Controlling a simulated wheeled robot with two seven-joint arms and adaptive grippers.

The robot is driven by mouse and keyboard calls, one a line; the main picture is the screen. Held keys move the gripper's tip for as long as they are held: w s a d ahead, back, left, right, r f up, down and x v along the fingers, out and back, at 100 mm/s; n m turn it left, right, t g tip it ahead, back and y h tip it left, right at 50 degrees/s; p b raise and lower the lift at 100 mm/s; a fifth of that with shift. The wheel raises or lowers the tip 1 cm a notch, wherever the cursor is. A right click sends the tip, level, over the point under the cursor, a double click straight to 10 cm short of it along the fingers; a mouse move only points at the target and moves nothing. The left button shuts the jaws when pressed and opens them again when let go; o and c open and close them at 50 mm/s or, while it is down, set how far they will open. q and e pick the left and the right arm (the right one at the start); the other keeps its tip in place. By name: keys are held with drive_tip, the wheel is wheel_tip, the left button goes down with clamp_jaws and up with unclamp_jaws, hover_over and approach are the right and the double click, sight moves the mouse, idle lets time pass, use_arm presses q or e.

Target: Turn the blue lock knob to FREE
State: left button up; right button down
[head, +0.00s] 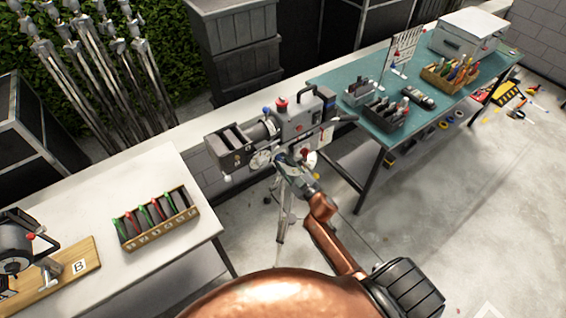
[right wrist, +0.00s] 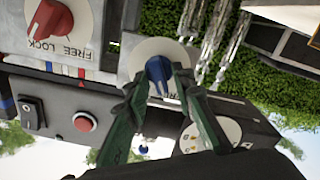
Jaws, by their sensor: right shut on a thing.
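The blue lock knob (right wrist: 159,72) sits on a round pale dial in the right wrist view, which shows the camera upside down. My right gripper (right wrist: 160,84) has its two dark green fingers on either side of the knob, shut on it. The lettering by this dial is mostly covered by the fingers, so I cannot read the knob's setting. In the head view my right gripper (head: 286,163) reaches the near side of the grey camera (head: 297,122) on its tripod. The knob is hidden there. My left gripper is not in view.
A red knob (right wrist: 52,20) with a FREE LOCK label is near the blue one. A red button (right wrist: 85,122) and black switch (right wrist: 31,112) are on the same body. A white table (head: 120,200) stands left; a teal workbench (head: 400,135) stands right.

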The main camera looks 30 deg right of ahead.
drive_tip(key=shift+n, duration=0.3)
drive_tip(key=c, duration=2)
unclamp_jaws()
drive_tip(key=s, duration=1.2)
drive_tip(key=shift+d, duration=0.4)
